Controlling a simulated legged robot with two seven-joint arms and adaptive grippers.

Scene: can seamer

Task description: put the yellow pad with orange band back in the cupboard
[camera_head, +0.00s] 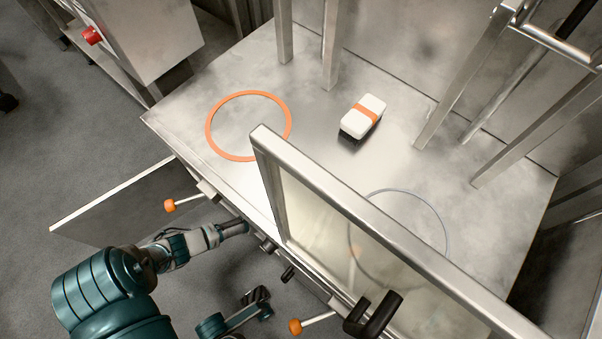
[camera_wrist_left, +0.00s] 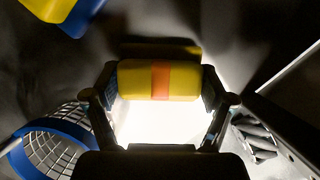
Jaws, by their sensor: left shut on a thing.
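The yellow pad with orange band (camera_wrist_left: 158,80) shows in the left wrist view, lying crosswise between the fingers of my left gripper (camera_wrist_left: 160,92). The gripper is shut on it, one finger at each end. In the head view my left arm reaches in under the front edge of the worktable, and the gripper and pad are hidden there. The cupboard's open door (camera_head: 128,203) stands out at the left below the table. The cupboard's inside is hidden in the head view.
A white pad with orange band (camera_head: 363,116) and an orange ring (camera_head: 213,146) lie on the worktable (camera_head: 300,105). A framed clear guard (camera_head: 330,215) rises at the table front. A blue-rimmed basket (camera_wrist_left: 48,147) and a yellow-and-blue thing (camera_wrist_left: 62,12) show in the left wrist view.

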